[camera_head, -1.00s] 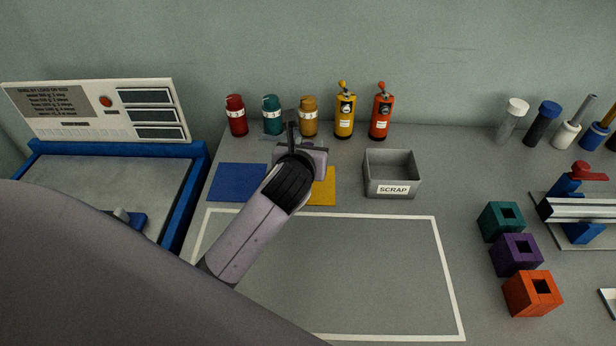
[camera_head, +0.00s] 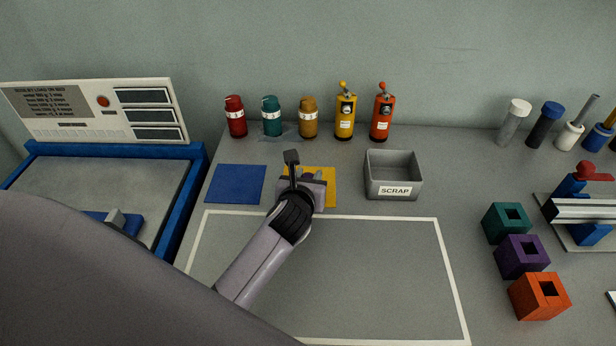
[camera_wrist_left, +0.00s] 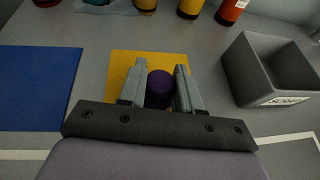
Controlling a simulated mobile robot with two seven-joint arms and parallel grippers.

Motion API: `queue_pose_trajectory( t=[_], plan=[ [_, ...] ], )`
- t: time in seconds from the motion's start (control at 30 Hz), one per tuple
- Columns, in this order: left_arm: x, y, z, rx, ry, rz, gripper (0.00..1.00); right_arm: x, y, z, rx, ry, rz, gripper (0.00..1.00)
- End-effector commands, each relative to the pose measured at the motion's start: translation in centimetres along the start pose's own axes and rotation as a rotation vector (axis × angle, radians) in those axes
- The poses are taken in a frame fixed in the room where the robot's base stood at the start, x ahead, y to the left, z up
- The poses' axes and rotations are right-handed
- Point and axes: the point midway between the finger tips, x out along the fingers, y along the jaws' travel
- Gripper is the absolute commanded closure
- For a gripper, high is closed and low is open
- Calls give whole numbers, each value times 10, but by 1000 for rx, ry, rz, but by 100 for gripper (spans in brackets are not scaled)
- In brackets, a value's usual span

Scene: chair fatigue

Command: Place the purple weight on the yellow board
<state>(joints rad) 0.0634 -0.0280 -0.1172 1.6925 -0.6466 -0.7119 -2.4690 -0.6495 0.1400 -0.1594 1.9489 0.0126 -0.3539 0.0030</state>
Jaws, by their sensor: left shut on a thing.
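The yellow board (camera_head: 330,188) lies flat on the bench, partly hidden behind my left gripper (camera_head: 304,178). In the left wrist view the yellow board (camera_wrist_left: 124,66) lies beneath and beyond the fingers. My left gripper (camera_wrist_left: 160,88) is shut on the purple weight (camera_wrist_left: 159,84), a dark purple rounded piece between the two fingers. In the head view the gripper hides the weight. I cannot tell whether the weight touches the board. My right gripper is not in view.
A blue board (camera_head: 236,184) lies left of the yellow one, and a grey SCRAP bin (camera_head: 393,190) stands to its right. Red (camera_head: 236,117), teal (camera_head: 272,116) and ochre (camera_head: 308,117) bottles stand behind. The white-outlined area (camera_head: 375,270) in front is clear except for my arm.

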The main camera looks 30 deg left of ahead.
Motion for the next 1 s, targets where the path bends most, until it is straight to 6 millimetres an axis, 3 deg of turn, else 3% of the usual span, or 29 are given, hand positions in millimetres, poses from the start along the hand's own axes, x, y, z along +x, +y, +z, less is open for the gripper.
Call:
queue_pose_trajectory(
  t=[0.03,0.07,0.1,0.13,0.57,1.0],
  plan=[
    [1,0,0,2,-4,-1,100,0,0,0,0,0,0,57],
    [1,0,-2,2,0,0,60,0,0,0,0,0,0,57],
    [1,0,-1,2,0,0,47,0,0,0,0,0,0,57],
    [1,0,-1,1,0,0,41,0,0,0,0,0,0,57],
    [-6,0,1,1,2,0,41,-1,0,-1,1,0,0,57],
    [-80,0,1,2,1,0,41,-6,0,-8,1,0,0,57]
  ],
)
